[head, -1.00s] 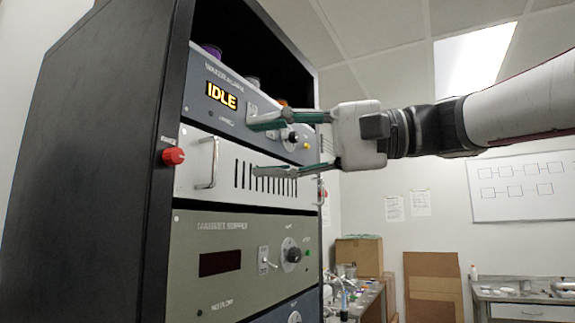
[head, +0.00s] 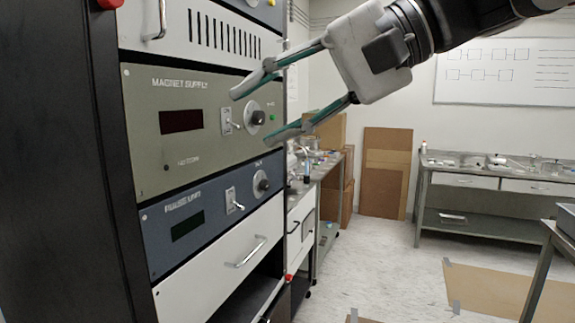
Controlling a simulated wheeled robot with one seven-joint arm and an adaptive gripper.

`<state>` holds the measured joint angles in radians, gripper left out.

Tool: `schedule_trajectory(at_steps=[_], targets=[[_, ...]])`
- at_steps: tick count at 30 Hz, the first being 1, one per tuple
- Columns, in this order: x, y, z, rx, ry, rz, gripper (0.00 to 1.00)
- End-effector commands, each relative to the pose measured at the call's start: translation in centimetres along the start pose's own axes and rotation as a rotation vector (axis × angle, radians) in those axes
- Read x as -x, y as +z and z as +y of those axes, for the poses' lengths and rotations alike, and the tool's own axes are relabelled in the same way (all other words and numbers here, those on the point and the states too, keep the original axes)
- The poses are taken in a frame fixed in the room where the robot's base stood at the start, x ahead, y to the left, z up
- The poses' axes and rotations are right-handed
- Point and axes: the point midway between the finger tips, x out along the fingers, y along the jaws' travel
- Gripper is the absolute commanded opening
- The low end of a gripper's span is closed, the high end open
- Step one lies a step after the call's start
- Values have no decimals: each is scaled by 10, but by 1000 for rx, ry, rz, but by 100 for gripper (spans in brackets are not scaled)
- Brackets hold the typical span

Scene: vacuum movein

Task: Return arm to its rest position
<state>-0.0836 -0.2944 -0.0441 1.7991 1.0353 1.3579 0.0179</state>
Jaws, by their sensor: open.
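My gripper (head: 255,111) is open and empty, with its two fingers spread apart and pointing down and left. It is in the upper middle of the head view, in front of the magnet supply panel (head: 147,125) of the rack. My arm reaches in from the upper right edge.
The dark rack (head: 60,180) fills the left side. Below the magnet supply sit a blue panel (head: 160,225) and a white drawer (head: 225,265). Benches (head: 490,180) and a brown board (head: 385,175) stand behind.

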Motion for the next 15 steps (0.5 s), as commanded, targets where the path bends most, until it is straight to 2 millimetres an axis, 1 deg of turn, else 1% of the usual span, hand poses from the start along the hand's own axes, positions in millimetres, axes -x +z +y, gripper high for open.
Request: schedule_trajectory(at_steps=[1,2,3,5,6,8,9,12,15], targets=[[2,14,31,-1,92,24,41],[2,20,50,1,150,38,41],[5,30,77,6,228,55,41],[11,44,115,20,342,78,41],[15,54,141,32,418,90,41],[24,70,178,55,531,105,41],[31,80,202,74,605,113,41],[48,103,254,128,771,122,41],[64,122,293,183,903,120,41]])
